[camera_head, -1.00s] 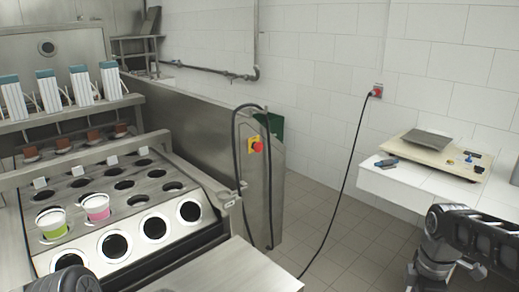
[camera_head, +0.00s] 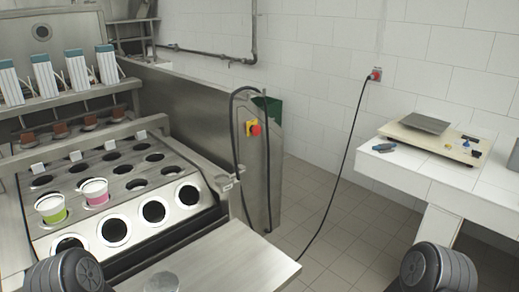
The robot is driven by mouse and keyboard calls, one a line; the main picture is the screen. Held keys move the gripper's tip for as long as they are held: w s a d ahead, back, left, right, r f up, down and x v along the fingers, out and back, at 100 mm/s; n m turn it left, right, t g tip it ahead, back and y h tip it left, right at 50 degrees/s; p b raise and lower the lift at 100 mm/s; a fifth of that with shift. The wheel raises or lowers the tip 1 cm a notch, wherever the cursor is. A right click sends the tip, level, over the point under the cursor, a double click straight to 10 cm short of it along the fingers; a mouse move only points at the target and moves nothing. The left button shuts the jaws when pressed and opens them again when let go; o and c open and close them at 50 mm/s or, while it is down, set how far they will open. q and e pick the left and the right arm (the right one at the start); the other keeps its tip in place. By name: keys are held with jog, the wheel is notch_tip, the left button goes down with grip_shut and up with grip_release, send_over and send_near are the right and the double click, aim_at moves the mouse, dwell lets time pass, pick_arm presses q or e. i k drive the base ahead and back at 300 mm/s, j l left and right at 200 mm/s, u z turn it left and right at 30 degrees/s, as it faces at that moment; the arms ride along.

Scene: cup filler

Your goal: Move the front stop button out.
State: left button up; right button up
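The front stop button (camera_head: 255,130) is a red mushroom knob on a yellow plate. It is fixed to the end face of the steel machine panel, right of the cup trays. From this distance I cannot tell whether the knob is pressed in or out. A dark link of my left arm shows at the bottom left and one of my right arm at the bottom right. Neither gripper is in view, and nothing of mine touches the button.
A black cable (camera_head: 235,150) loops beside the button. The machine's tray (camera_head: 125,205) holds a green cup (camera_head: 51,209) and a pink cup (camera_head: 95,193). A white table (camera_head: 440,172) with a scale (camera_head: 428,123) stands right.

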aim_at(255, 130)
jog(key=u, duration=0.75)
jog(key=l+u, duration=1.1)
jog(key=l, duration=0.2)
jog(key=k+l, duration=0.1)
jog(key=l, duration=0.25)
jog(key=k+l+u, duration=0.1)
jog(key=l, duration=0.3)
jog(key=k+l, duration=0.1)
jog(key=l, duration=0.25)
jog(key=k+l+u, duration=0.1)
jog(key=l, duration=0.25)
